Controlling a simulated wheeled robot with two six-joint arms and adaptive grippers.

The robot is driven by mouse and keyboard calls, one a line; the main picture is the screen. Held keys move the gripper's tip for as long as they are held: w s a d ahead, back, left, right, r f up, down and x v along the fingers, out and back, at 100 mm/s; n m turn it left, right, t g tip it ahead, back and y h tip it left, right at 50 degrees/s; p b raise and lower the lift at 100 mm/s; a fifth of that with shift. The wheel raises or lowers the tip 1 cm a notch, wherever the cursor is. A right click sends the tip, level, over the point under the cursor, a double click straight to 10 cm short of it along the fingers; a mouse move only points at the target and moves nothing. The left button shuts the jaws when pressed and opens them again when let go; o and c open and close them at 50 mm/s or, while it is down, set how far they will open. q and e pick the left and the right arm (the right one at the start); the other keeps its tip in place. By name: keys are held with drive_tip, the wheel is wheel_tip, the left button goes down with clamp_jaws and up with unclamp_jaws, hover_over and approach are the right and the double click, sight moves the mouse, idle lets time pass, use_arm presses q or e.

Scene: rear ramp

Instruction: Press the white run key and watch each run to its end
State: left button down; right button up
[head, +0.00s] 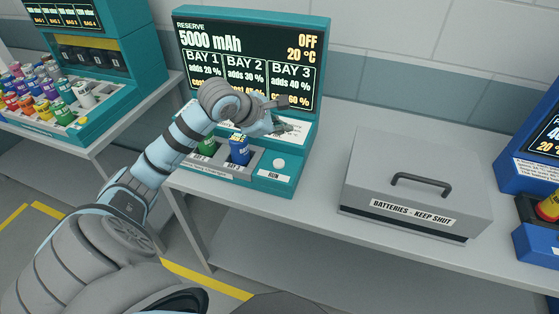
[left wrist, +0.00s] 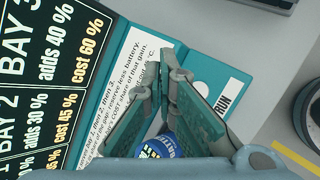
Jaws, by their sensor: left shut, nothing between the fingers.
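The teal run machine (head: 310,98) stands on the bench, its screen reading reserve 5000 mAh, OFF, 20 °C, with three bays listed. Its round white run key (head: 279,163) is at the front right, above the RUN label. My left gripper (head: 283,117) is shut and empty over the sloped text panel, behind the key and apart from it. In the left wrist view the shut fingers (left wrist: 166,75) cover part of the panel. A blue battery (head: 239,151) and a green battery (head: 207,146) sit at the machine's front. My right gripper is not in view.
A grey lidded box (head: 412,188) marked "BATTERIES - KEEP SHUT" stands right of the machine. A blue machine (head: 535,175) is at the far right. A teal rack (head: 120,75) with many coloured batteries is on the left bench. Bare bench (head: 325,165) lies between machine and box.

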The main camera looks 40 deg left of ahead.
use_arm(q)
drive_tip(key=shift+f, duration=0.1)
drive_tip(key=b, duration=0.6)
hover_over(281, 164)
wheel_tip(281, 164, down, 8)
drive_tip(key=shift+f, duration=0.15)
drive_tip(key=shift+f+b, duration=0.25)
drive_tip(key=shift+b, duration=0.2)
idle(0.5)
drive_tip(key=shift+s+f+b, duration=0.1)
drive_tip(key=shift+f+b, duration=0.3)
drive_tip(key=shift+b, duration=0.1)
drive_tip(key=shift+f+b, duration=0.4)
drive_tip(key=shift+b, duration=0.1)
idle(0.5)
idle(0.4)
drive_tip(key=shift+r+p, duration=0.5)
drive_tip(key=shift+r, duration=0.35)
drive_tip(key=shift+r, duration=0.1)
